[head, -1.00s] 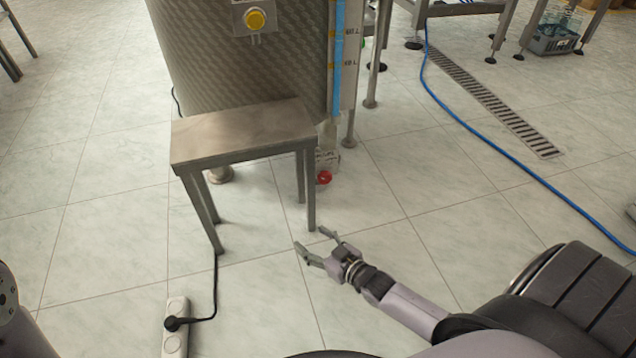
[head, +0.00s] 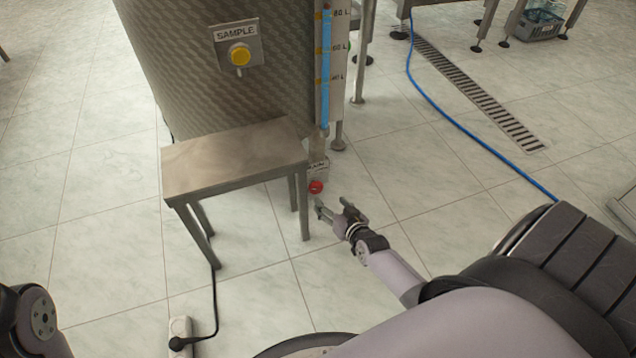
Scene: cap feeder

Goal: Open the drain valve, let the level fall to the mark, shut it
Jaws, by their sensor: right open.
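The metal tank (head: 190,60) stands at the top centre. Its sight tube (head: 325,60) shows a blue column beside a scale with litre marks; the lower marks are hard to read. My left gripper is out of view.
The metal stool (head: 235,157) stands in front of the tank. A power strip (head: 180,338) with a black cable lies at the lower left. A blue hose (head: 450,115) and floor grate (head: 480,95) lie right.

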